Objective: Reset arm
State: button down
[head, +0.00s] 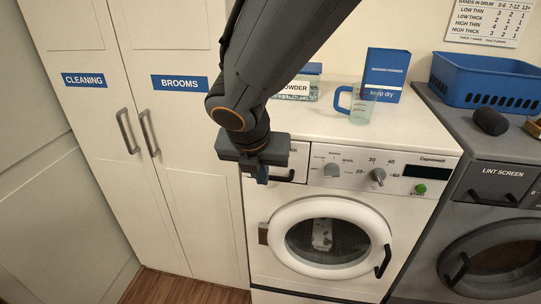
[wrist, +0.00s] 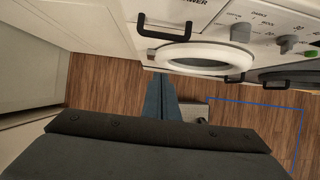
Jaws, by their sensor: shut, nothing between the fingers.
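My gripper (head: 262,178) hangs in front of the upper left of the white washing machine (head: 330,205), before the detergent drawer's area. It is shut and empty. In the wrist view its blue fingers (wrist: 164,98) are together and point over the floor, below the drawer handle (wrist: 165,34). My dark arm comes down from the top of the head view and hides part of the machine's top and the drawer front. The washer's round door (head: 325,238) is closed, with something pale visible behind its glass.
On the washer stand a powder container (head: 297,88), a jug with a blue handle (head: 360,106) and a blue box (head: 386,72). A blue basket (head: 490,82) and a dark rounded object (head: 490,122) are on the grey dryer (head: 480,190). Closed cupboards (head: 180,130) stand left. Wooden floor (wrist: 100,85) is below.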

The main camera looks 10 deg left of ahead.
jog(key=s+d+f+m+g+b, duration=0.1)
jog(key=d+f+m, duration=0.2)
jog(key=d+m, duration=0.6)
jog(key=s+d+f+m+g+b, duration=0.1)
jog(key=d+f+m, duration=0.3)
jog(key=d+m, duration=0.4)
jog(key=s+d+f+m+g+b, duration=0.1)
jog(key=d+f+m, duration=0.3)
jog(key=d+m, duration=0.5)
jog(key=s+m+b, duration=0.1)
jog(key=m, duration=0.8)
jog(key=shift+s+d+g, duration=0.35)
jog(key=shift+s+g, duration=0.05)
